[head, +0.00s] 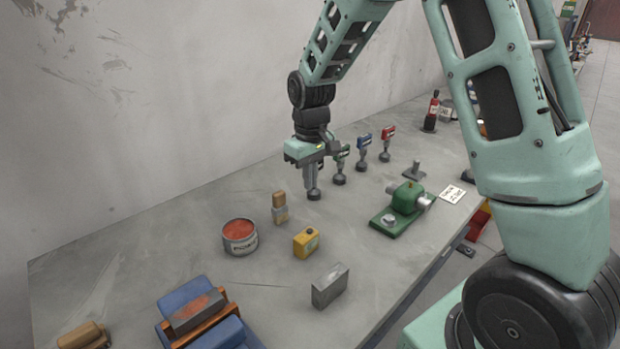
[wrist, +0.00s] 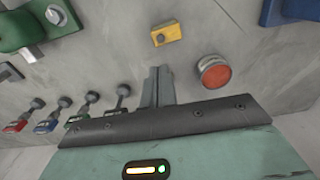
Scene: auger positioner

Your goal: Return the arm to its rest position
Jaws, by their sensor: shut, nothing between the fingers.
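My arm reaches over the grey workbench (head: 170,235). My gripper (head: 312,183) points down with its fingers closed together and nothing between them. In the wrist view the closed fingers (wrist: 160,72) show against the bench top. Upright tools with black round feet stand in a row: a red one (head: 388,142), a blue one (head: 364,150) and a green one (head: 341,160). Another tool's black foot (head: 314,195) shows right under the fingers in the head view; its upper part is hidden. In the wrist view this tool (wrist: 123,91) stands beside the fingers, apart from them.
A wall (head: 150,110) runs behind the bench.

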